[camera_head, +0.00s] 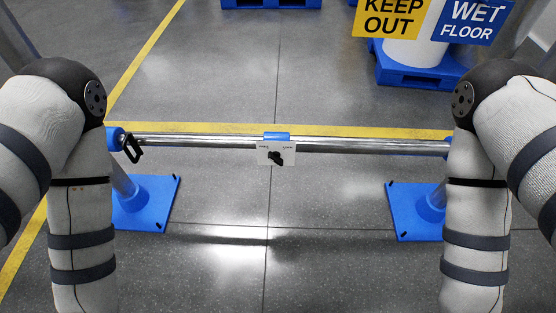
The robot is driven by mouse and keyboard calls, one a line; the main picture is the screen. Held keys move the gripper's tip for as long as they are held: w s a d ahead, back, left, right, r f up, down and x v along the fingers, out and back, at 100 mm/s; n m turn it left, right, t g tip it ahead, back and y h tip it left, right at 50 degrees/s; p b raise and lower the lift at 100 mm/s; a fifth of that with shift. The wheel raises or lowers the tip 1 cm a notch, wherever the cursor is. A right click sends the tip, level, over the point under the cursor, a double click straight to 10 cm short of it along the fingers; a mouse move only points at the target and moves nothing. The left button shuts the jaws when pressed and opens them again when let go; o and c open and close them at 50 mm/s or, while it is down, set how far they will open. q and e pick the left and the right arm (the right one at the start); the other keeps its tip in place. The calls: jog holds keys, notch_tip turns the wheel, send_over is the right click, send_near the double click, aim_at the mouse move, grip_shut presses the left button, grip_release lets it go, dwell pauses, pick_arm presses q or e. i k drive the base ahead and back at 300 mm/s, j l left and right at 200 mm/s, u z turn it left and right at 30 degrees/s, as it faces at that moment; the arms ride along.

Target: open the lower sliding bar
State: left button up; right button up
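One polished metal sliding bar (205,141) runs level across the middle of the camera_head view, between two posts with blue fittings. A black handle (133,149) is on the bar near its left end. A white plate (264,153) with a black knob (277,158) hangs at the bar's middle under a blue block (276,136). Small lettering on the plate is too small to read. My two arms hang down at the left and right sides, and their lower ends leave the bottom of the picture. Neither gripper shows. Parts of both bar ends are close to or behind my arms.
Blue base plates (150,203) and (408,222) carry the posts on the grey floor. Yellow floor lines run behind the bar and at left. Yellow "KEEP OUT" (391,17) and blue "WET FLOOR" (470,18) signs stand at the back right near a blue pallet (415,72). Floor between the bases is clear.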

aim_at(134, 140)
jog(key=i+j+u, duration=0.15)
jog(key=u, duration=0.35)
jog(key=i+u, duration=0.6)
jog(key=u, duration=0.35)
